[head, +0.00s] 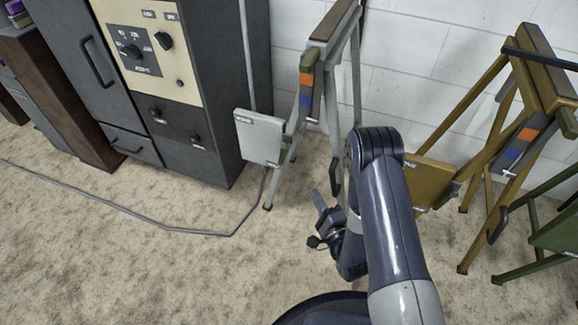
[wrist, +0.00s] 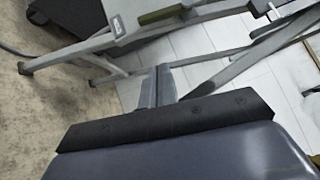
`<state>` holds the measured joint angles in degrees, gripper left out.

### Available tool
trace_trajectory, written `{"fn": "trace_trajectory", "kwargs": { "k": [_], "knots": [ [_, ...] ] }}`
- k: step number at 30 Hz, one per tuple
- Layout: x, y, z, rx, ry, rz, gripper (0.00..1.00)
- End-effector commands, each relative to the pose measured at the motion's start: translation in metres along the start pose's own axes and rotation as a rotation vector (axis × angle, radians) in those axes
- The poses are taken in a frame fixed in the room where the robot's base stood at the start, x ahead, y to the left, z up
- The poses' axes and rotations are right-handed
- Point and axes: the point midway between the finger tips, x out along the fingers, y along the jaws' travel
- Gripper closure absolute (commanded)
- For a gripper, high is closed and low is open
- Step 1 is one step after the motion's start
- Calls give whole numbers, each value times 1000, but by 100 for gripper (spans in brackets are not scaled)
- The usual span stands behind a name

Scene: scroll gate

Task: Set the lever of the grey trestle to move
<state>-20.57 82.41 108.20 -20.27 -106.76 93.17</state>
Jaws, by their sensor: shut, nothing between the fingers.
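The grey trestle (head: 355,65) stands against the white wall, right of the dark cabinet. A strip with orange and blue bands (head: 306,88) sits on its near leg. A pale plate (head: 260,136) with a small label hangs on its left side. A dark handle-like piece (head: 335,178) shows low on the trestle, just behind my arm; I cannot tell its setting. My gripper (head: 318,218) is low in front of the trestle, apart from the banded strip. In the wrist view my gripper (wrist: 158,86) is shut and empty, with grey trestle legs (wrist: 75,52) beyond it.
A yellow trestle (head: 490,95) with a similar banded strip stands to the right. A green trestle (head: 555,235) is at the right edge. The dark cabinet (head: 235,60) stands at left. A cable (head: 190,231) crosses the carpet.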

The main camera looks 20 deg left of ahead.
Motion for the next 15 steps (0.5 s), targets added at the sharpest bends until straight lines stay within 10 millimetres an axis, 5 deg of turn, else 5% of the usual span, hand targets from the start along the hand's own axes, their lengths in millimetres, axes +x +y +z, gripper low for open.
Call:
{"fn": "trace_trajectory", "kwargs": {
  "k": [5, 15],
  "knots": [
    [16, 1, 0, -1, -2, -4, 100],
    [86, 2, 0, -2, -3, -6, 100]
  ]
}}
